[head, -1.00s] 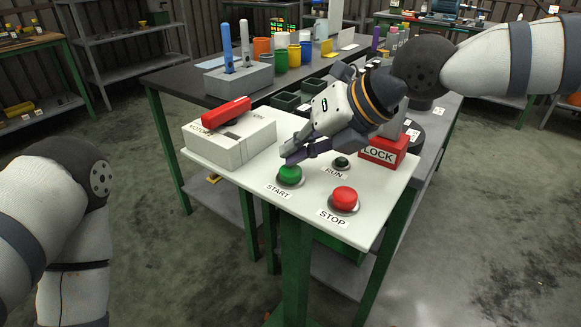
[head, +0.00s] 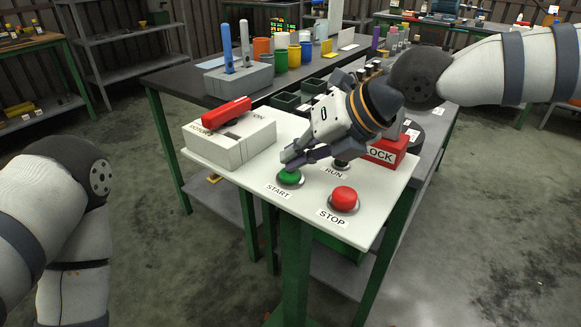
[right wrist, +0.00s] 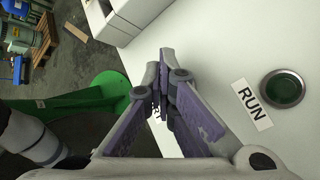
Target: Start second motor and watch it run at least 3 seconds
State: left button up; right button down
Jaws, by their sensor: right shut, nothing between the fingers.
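My right gripper (head: 289,163) is shut and empty, with its fingertips down at the top of the green START button (head: 289,178) on the white panel. They appear to touch it; how far the button is pressed I cannot tell. In the right wrist view the shut fingers (right wrist: 167,62) hide the button. The RUN lamp (right wrist: 284,88) looks dark green there; in the head view the gripper partly covers it. The red STOP button (head: 344,198) stands nearer the front. A grey motor switch box (head: 232,147) with a red handle (head: 227,112) sits at the panel's left. My left gripper is out of view.
A red LOCK box (head: 388,151) stands at the panel's right, close to my right wrist. The panel's front edge is clear.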

jog(key=shift+f, duration=0.4)
dwell(0.3)
jog(key=shift+r, duration=1.35)
jog(key=shift+r, duration=2.55)
